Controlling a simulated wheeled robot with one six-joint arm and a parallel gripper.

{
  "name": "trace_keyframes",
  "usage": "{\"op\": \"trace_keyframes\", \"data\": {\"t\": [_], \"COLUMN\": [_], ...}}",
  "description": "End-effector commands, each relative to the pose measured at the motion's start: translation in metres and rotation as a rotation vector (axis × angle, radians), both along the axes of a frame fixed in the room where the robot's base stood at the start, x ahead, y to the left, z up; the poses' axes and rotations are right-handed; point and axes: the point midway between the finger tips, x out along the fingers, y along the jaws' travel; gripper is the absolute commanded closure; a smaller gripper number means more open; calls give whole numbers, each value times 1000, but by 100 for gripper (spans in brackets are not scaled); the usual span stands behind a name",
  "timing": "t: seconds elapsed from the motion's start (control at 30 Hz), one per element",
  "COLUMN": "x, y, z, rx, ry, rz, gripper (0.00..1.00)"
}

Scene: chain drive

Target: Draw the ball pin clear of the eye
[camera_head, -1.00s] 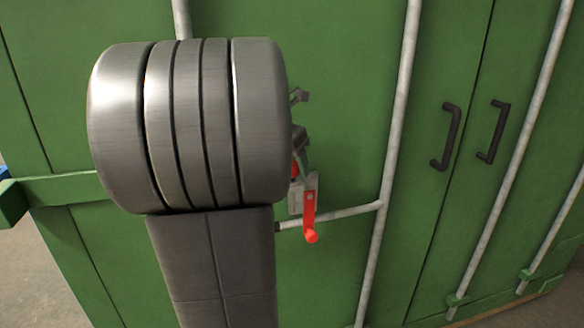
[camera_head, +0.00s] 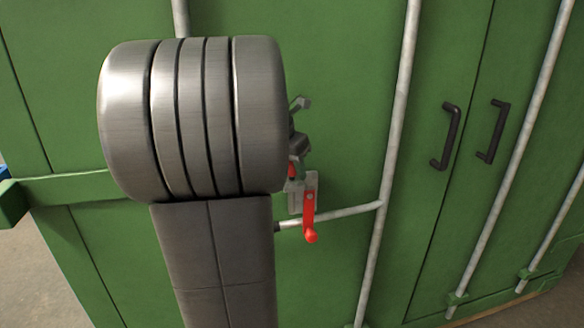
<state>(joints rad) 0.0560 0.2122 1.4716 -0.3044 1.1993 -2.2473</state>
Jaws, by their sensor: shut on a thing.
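My gripper (camera_head: 299,148) shows only in part at the right edge of my large grey arm link, which hides most of it. It is shut, and a small red piece (camera_head: 292,171), which looks like the ball pin, shows just below its fingers. A grey metal bracket (camera_head: 294,187), likely with the eye, sits just below the red piece. Whether the pin is still inside the eye cannot be told at this size. A red lever (camera_head: 309,205) with a rounded red end hangs on the front of the bracket.
The green container doors (camera_head: 340,110) stand close behind the gripper. A pale vertical rod (camera_head: 398,120) runs to the right, with a short handle bar (camera_head: 345,213) joining it to the bracket. Two dark pull handles (camera_head: 450,137) are farther right.

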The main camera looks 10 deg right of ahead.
Motion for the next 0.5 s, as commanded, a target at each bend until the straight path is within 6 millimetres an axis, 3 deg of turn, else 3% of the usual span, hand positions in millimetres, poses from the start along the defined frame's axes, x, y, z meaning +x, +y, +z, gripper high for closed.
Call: {"op": "trace_keyframes", "data": {"t": [0.5], "x": [0], "y": [0], "z": [30], "rx": [0], "ry": [-1], "rz": [0], "gripper": [93]}}
